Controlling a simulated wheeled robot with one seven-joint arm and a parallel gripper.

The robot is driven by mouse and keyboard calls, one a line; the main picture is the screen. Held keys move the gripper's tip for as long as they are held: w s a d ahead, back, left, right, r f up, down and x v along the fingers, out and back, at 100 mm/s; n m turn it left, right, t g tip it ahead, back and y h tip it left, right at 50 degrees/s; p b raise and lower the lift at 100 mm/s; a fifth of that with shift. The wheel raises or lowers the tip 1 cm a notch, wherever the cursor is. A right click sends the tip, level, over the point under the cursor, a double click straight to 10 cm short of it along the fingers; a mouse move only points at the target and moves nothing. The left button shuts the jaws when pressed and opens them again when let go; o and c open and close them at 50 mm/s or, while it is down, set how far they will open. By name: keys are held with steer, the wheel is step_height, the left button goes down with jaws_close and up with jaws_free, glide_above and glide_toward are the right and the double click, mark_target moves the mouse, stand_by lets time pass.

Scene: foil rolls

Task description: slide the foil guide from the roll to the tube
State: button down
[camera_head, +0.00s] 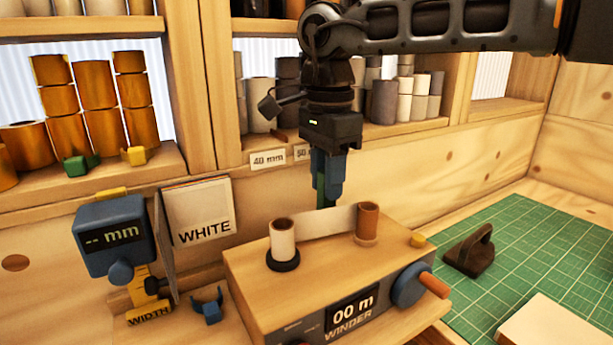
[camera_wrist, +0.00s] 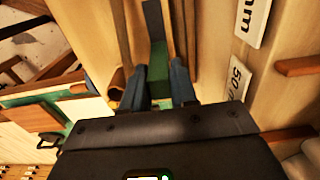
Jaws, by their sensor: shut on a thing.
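A white roll (camera_head: 283,240) stands on a black ring at the left of the wooden winder (camera_head: 290,285). A brown tube (camera_head: 367,222) stands on its right, and also shows in the wrist view (camera_wrist: 117,82). A pale foil strip (camera_head: 335,218) spans between them. My gripper (camera_head: 326,200) is shut on a green piece, which looks like the foil guide (camera_wrist: 158,65), between its blue fingers. It points down behind the strip, between roll and tube. The lower end of the guide is partly hidden, so I cannot tell whether it touches the foil.
A blue crank (camera_head: 411,284) with an orange handle is on the winder's front. A blue mm gauge (camera_head: 115,235), a WHITE card (camera_head: 198,212) and a blue clip (camera_head: 208,306) are at the left. A green mat (camera_head: 535,235) with a dark handled block (camera_head: 469,250) lies right. Shelves of rolls stand behind.

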steer(key=shift+w+d, duration=0.2)
steer(key=c, duration=1)
jaws_free()
steer(key=shift+o, duration=0.2)
steer(key=shift+r, duration=0.1)
step_height(320, 180, up, 8)
steer(key=shift+f+b, duration=0.15)
steer(key=shift+b, duration=0.5)
